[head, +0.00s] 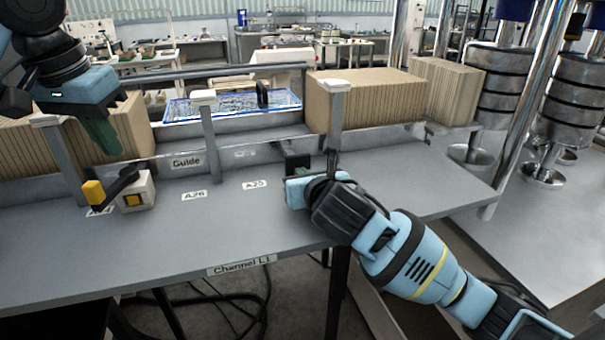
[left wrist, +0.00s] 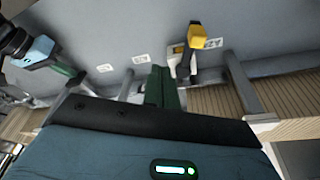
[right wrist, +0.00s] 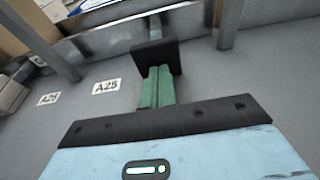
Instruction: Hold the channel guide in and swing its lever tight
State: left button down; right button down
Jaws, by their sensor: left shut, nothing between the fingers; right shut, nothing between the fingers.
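The channel guide appears to be the dark square plate (head: 296,164) on a metal bar; it also shows in the right wrist view (right wrist: 156,57). My right gripper (head: 303,172) is shut, and its green fingertips (right wrist: 157,72) meet the plate's face or lie just in front of it; actual contact I cannot tell. The lever (head: 121,182) is black with a yellow end and sits on a pale clamp block (head: 138,193) at the table's left; its yellow end shows in the left wrist view (left wrist: 197,37). My left gripper (head: 105,140) is shut and empty, above and behind the lever, apart from it.
Grey posts (head: 208,140) and a rail with a "Guide" label (head: 186,162) stand along the table's back. Corrugated stacks (head: 365,98) lie behind them. The grey tabletop (head: 200,235) is clear in front, with A26 (head: 194,194) and A25 labels.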

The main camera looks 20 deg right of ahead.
pick_arm(q)
jog(key=shift+f, duration=0.1)
dwell(0.5)
jog(key=shift+s+x, duration=0.25)
jog(key=shift+x, duration=0.9)
jog(key=shift+a+f, duration=0.2)
jog(key=shift+f, duration=0.05)
jog(key=shift+s+x, duration=0.25)
jog(key=shift+x, duration=0.85)
jog(key=shift+a+f, duration=0.1)
jog(key=shift+f, duration=0.1)
jog(key=shift+s+x, duration=0.25)
jog(key=shift+x, duration=0.9)
jog(key=shift+a, duration=0.3)
jog(key=shift+a, duration=0.7)
jog(key=shift+a, duration=0.15)
